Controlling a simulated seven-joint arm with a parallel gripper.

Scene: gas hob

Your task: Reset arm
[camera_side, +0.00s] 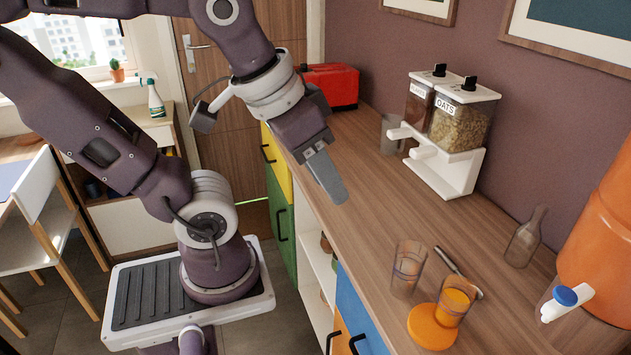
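My gripper (325,174) hangs in the air near the front edge of the wooden counter (375,215), pointing down. I see it from the side, and one grey finger covers the other, so I cannot tell whether it is open or shut. No object shows at its fingertips. My arm arches above it from the left, bent at the elbow.
On the counter stand a red toaster (331,86), a cereal dispenser (447,130), a grey cup (391,134), an empty glass (407,269), a glass of orange drink (454,302) by an orange coaster (431,327), a bottle (525,237) and an orange drink dispenser (598,250).

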